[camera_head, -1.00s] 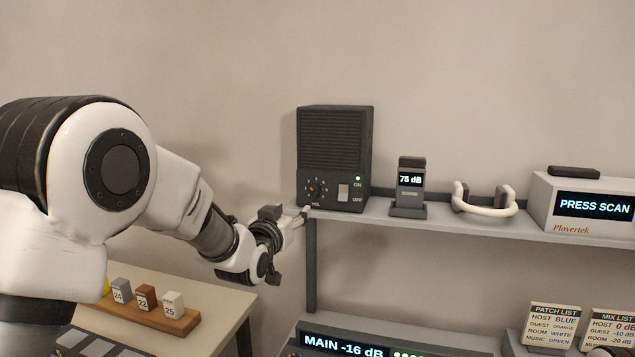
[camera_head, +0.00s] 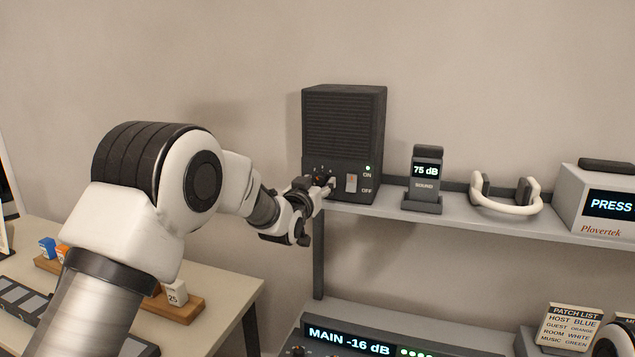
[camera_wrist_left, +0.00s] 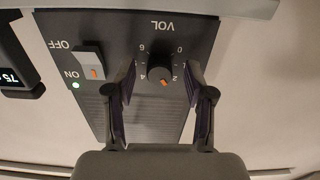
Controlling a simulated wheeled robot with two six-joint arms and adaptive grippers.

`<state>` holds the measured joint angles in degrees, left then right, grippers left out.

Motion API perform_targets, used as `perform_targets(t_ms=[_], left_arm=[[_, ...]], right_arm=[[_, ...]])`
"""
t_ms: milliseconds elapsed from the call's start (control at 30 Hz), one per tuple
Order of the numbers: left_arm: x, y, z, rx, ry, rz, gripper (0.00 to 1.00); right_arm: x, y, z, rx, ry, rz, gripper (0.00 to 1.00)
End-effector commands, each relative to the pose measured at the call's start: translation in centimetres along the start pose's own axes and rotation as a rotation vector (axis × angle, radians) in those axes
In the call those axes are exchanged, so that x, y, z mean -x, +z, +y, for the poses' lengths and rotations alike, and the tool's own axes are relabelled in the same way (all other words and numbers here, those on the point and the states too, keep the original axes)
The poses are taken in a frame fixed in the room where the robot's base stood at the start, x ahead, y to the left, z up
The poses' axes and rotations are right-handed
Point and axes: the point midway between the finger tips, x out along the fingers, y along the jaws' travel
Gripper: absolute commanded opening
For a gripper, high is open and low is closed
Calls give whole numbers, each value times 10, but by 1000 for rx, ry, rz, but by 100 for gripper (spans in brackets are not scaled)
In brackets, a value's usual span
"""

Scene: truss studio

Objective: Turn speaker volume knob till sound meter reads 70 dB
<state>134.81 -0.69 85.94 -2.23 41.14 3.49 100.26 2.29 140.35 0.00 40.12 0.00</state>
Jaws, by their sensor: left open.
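The black speaker (camera_head: 343,125) stands on the shelf in the head view, its green light lit beside ON. In the left wrist view its volume knob (camera_wrist_left: 161,73), round and black with an orange mark, sits between the open fingers of my left gripper (camera_wrist_left: 160,85). The mark points near 2. The fingers look apart from the knob. In the head view my left gripper (camera_head: 325,186) is at the speaker's lower front and hides most of the dial. The sound meter (camera_head: 426,172) reads 75 dB. My right gripper is not in view.
The power switch (camera_wrist_left: 89,62) is close beside the left fingers in the wrist view. White headphones (camera_head: 505,205) and a Plovertek box (camera_head: 598,212) stand along the shelf (camera_head: 470,224). A mixer display (camera_head: 348,341) is below. A table (camera_head: 225,275) is at left.

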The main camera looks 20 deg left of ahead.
Motion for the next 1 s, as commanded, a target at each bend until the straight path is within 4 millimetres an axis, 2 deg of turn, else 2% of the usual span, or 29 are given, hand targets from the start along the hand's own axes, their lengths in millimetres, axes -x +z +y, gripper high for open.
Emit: perform_targets(t_ms=[33,167,667,1000], left_arm=[[0,0,0,0,0,0,46],[0,0,0,0,0,0,0],[0,1,0,60,0,2,0],[0,3,0,289,1,3,0]], right_arm=[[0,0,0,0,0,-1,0],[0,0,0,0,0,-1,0],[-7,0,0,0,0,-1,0],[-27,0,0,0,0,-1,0]])
